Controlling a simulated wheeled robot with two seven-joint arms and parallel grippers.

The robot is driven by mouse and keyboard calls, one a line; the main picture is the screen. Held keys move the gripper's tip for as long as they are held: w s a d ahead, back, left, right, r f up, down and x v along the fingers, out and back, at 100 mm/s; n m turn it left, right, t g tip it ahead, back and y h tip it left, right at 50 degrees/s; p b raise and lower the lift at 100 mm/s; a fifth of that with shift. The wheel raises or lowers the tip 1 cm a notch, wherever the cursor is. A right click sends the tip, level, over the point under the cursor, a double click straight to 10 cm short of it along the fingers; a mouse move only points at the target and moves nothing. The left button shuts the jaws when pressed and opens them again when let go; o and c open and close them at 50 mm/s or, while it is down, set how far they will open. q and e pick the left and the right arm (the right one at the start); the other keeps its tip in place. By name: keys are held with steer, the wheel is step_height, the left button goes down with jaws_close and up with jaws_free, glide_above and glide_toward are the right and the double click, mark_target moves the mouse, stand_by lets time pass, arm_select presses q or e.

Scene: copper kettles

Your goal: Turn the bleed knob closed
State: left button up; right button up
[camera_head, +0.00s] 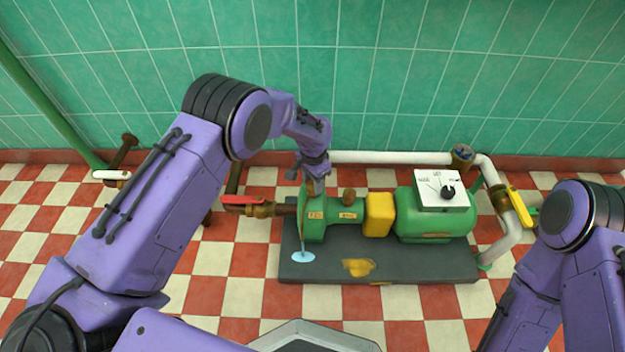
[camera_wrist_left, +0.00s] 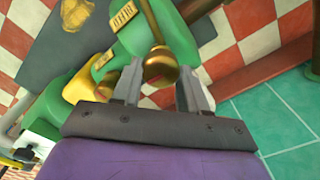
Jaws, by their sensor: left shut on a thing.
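The bleed knob (camera_wrist_left: 160,66) is a round brass knob on a brass stem at the green pump (camera_head: 314,213), seen in the left wrist view. My left gripper (camera_head: 315,188) points down at the top of the pump, at its left end. In the left wrist view its two fingers (camera_wrist_left: 161,84) are shut on the knob, one on each side. In the head view the gripper hides the knob. A thin stream runs down the pump's front to a pale blue puddle (camera_head: 303,257) on the dark base. My right arm shows at the right edge; its gripper is out of view.
A red lever valve (camera_head: 247,200) is left of the pump. A yellow guard (camera_head: 379,214), a green motor (camera_head: 425,232) and a white box with a black knob (camera_head: 444,190) stand to its right. A yellow lever (camera_head: 520,207) is on the right pipe.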

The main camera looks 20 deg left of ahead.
arm_select(q)
steer(key=m+p, duration=0.2)
steer(key=shift+r+m, duration=0.15)
steer(key=shift+m, duration=0.25)
steer(key=m+p, duration=0.1)
steer(key=m, duration=0.3)
steer(key=shift+s+m+p, duration=0.1)
steer(key=shift+m+p, duration=0.2)
steer(key=shift+p, duration=0.05)
steer(key=m, duration=0.4)
steer(key=shift+m, duration=0.3)
steer(key=m, duration=0.5)
steer(key=shift+s+f, duration=0.15)
steer(key=shift+f, duration=0.05)
steer(key=shift+m, duration=0.3)
steer(key=o, duration=1.1)
steer(key=shift+c, duration=0.2)
